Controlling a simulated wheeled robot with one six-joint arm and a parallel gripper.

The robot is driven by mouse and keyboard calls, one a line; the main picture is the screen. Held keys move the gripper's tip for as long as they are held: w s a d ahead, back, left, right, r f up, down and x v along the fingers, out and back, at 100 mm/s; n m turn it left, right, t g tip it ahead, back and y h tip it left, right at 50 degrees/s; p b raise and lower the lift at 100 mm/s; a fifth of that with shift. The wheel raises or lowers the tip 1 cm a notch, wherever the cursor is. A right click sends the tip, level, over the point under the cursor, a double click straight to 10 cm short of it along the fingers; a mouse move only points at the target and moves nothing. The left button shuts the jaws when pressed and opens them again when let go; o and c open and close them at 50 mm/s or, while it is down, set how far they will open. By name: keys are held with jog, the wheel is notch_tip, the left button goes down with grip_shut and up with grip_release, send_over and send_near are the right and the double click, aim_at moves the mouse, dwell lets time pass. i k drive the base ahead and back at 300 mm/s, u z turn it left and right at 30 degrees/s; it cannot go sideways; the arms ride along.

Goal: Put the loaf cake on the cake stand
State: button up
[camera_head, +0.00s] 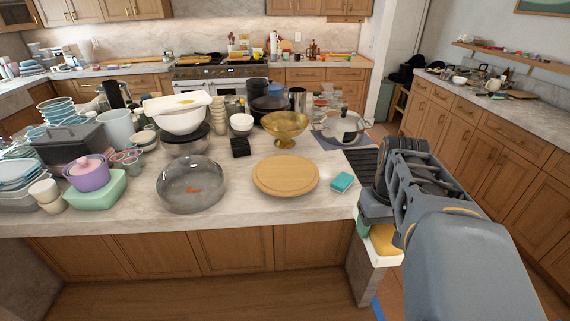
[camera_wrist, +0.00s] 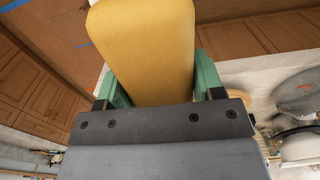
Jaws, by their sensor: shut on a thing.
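The loaf cake, a yellow block (camera_wrist: 145,50), is held between the green fingers of my gripper (camera_wrist: 155,85) in the wrist view. In the head view my gripper (camera_head: 378,232) and the yellow cake (camera_head: 387,239) are at the right end of the island, partly hidden by my arm. A round, flat wooden board (camera_head: 286,176) near the island's front edge looks like the cake stand. Its top is bare. The cake is to its right and apart from it.
A teal sponge (camera_head: 342,182) lies just right of the wooden board. A clear glass dome (camera_head: 190,186) stands to its left, and a gold footed bowl (camera_head: 286,128) behind it. Crowded dishes, including a purple pot (camera_head: 86,174), fill the island's left. Bare countertop (camera_head: 240,215) shows in front.

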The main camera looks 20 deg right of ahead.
aim_at(286, 170)
jog(key=i, duration=1.1)
jog(key=u, duration=0.05)
